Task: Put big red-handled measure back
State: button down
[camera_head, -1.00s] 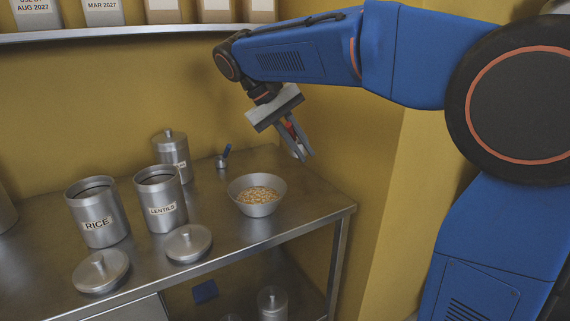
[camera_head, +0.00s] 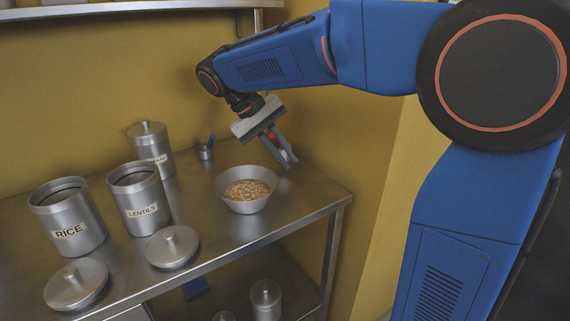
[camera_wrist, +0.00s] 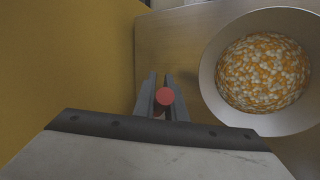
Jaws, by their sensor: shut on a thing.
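My gripper (camera_head: 287,157) is shut on the red-handled measure (camera_wrist: 165,96). In the wrist view only the round red end of its handle shows between the fingers; its cup is hidden. In the head view a bit of red (camera_head: 271,135) shows between the jaws. The gripper points down and is tilted, just behind and right of the metal bowl (camera_head: 245,205) of grain, above the back right part of the steel table (camera_head: 215,238). In the wrist view the bowl (camera_wrist: 208,82) lies right of the fingers.
A small blue-handled measure (camera_head: 205,153) stands left of the bowl near the wall. Open canisters marked RICE (camera_head: 70,220) and LENTILS (camera_head: 140,198) and a lidded canister (camera_head: 152,148) stand further left. Two loose lids (camera_head: 77,285) (camera_head: 172,247) lie in front.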

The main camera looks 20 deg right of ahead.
jog(key=shift+f, duration=1.25)
jog(key=c, duration=1.8)
grip_release()
jog(key=shift+f, duration=0.1)
jog(key=v, duration=1.2)
jog(key=shift+s, duration=0.15)
